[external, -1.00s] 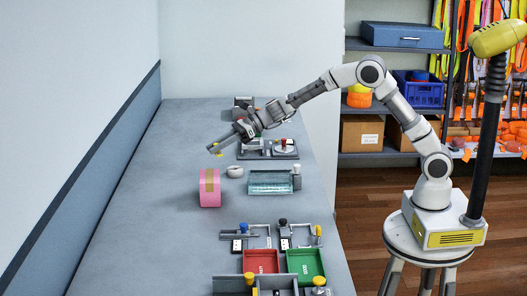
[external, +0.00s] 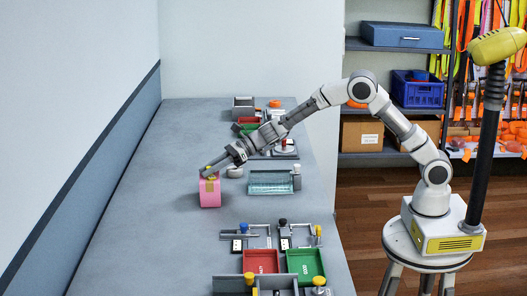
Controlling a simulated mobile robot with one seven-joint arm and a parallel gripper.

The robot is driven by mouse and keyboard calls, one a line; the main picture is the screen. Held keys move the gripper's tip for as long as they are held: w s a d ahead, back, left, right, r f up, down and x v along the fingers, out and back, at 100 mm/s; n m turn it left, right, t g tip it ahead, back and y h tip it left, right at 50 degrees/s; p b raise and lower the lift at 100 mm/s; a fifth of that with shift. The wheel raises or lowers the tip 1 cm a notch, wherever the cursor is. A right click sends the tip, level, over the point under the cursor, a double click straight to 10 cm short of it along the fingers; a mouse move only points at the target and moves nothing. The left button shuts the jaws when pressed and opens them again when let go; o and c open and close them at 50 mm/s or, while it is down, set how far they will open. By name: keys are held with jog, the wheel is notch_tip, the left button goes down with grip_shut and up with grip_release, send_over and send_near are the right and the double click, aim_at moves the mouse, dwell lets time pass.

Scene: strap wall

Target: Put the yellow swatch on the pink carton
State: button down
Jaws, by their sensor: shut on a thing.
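The pink carton (external: 211,200) stands on the grey bench, left of the glassy blue block. A tan band runs down its front and top. My gripper (external: 206,173) is at the carton's top, pointing down and left. It is shut on the yellow swatch (external: 208,168), of which only a small bit of yellow shows at the fingertips. The fingers hide most of the swatch and part of the carton's top. I cannot tell whether the swatch touches the carton.
A white round piece (external: 235,171) and a glassy blue block (external: 270,183) lie close to the right of the carton. A red tray (external: 261,262) and a green tray (external: 306,262) with small fixtures are at the front. The bench left of the carton is clear.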

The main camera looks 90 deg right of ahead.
jog(key=c, duration=0.8)
grip_release()
jog(key=shift+o, duration=0.2)
jog(key=shift+r+p, duration=0.2)
jog(key=shift+p, duration=0.15)
jog(key=v, duration=1.2)
jog(key=s+a+r+n+g+y, duration=0.1)
jog(key=s+a+r+n+g, duration=0.2)
jog(key=s+a+n, duration=0.5)
jog(key=s+a+r+n+g+y, duration=0.1)
jog(key=s+a+r+n+g, duration=0.15)
jog(key=s+a+n, duration=0.5)
jog(key=s+d+n+h, duration=0.2)
jog(key=s+n+h, duration=0.1)
jog(key=s+n, duration=0.5)
jog(key=s+d+f+n+g+h, duration=0.1)
jog(key=s+d+n+h, duration=0.2)
jog(key=s+n, duration=0.5)
jog(key=s+h, duration=0.1)
jog(key=s, duration=0.6)
jog(key=shift+s+f+p, duration=0.3)
jog(key=shift+p, duration=0.05)
